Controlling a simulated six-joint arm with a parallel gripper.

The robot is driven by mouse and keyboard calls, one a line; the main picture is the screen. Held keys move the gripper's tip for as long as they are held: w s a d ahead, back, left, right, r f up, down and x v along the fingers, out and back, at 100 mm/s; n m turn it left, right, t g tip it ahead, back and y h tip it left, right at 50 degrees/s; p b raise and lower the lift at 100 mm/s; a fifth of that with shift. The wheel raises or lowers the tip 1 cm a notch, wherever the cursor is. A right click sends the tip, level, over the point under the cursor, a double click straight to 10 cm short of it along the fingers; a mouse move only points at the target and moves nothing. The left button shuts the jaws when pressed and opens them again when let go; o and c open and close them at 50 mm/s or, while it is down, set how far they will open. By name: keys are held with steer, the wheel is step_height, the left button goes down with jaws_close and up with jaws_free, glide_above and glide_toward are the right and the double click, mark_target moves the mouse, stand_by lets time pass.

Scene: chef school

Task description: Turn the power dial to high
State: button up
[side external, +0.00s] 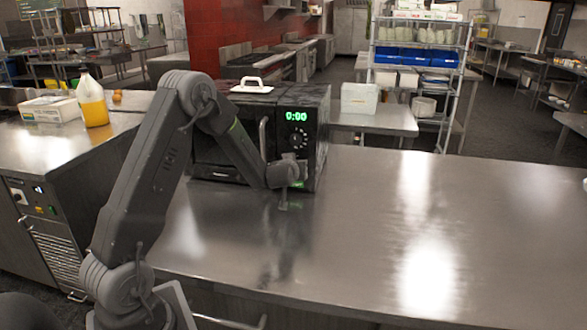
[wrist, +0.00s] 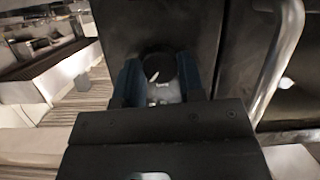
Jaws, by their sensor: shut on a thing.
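The black microwave (side external: 233,110) stands at the back of the steel counter, with a green 0:00 display (side external: 296,116). An upper dial (side external: 298,138) with markings around it shows below the display. My gripper (side external: 289,176) is at the lower part of the control panel and covers what lies behind it in the side view. In the wrist view, the two bluish fingers of my gripper (wrist: 160,84) are on either side of a round black dial (wrist: 159,67) and shut on it. A small light mark shows on this dial. Its setting and label cannot be read.
The microwave's door handle (side external: 264,138) is close beside my gripper; the bright handle bar also shows in the wrist view (wrist: 283,62). A white-handled object (side external: 252,86) lies on top of the microwave. The steel counter (side external: 450,220) is clear to the right.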

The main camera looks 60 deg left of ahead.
steer(key=shift+m+g+y, duration=0.6)
steer(key=shift+m+y, duration=0.2)
steer(key=shift+m, duration=0.7)
steer(key=o, duration=0.9)
steer(key=shift+d, duration=0.1)
steer(key=v, duration=1.3)
steer(key=shift+s+d+r, duration=0.1)
steer(key=shift+s+d, duration=0.1)
steer(key=shift+d, duration=0.1)
